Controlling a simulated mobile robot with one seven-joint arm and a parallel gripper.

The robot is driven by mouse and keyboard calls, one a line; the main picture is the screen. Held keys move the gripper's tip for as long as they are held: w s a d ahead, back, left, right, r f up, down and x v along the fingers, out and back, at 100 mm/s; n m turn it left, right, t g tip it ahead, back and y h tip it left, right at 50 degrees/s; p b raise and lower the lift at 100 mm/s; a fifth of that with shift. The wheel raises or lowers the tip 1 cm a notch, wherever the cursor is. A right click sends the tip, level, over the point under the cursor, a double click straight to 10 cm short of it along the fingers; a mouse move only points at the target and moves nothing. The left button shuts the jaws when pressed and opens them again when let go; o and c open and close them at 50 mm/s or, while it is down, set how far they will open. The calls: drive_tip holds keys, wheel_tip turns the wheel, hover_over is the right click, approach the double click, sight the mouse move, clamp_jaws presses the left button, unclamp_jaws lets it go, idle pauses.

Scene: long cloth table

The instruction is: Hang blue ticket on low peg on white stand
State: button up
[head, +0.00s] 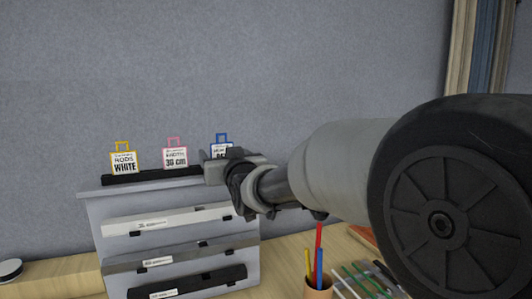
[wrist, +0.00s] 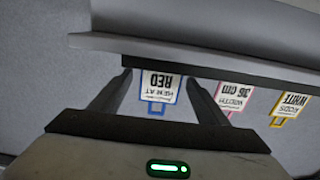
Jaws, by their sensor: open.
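The blue ticket (head: 222,151) is a white card with a blue edge and a blue loop handle. It stands at the right end of a black strip (head: 125,178) on top of a light grey rack, partly hidden by my gripper (head: 217,170). In the wrist view the blue ticket (wrist: 159,86) appears upside down, between the two spread fingers of my gripper (wrist: 158,80). The fingers are open on either side of it, and I cannot tell whether either touches it. I cannot make out a white stand with pegs in either view.
A yellow ticket (head: 123,160) and a pink ticket (head: 175,156) stand left of the blue one. The light grey rack (head: 92,206) holds long white, grey and black boxes. A cup (head: 317,289) of pencils stands right of it. A wall is behind.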

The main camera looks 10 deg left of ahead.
drive_tip(key=shift+w+a, duration=0.2)
drive_tip(key=shift+w, duration=0.1)
drive_tip(key=c, duration=1.1)
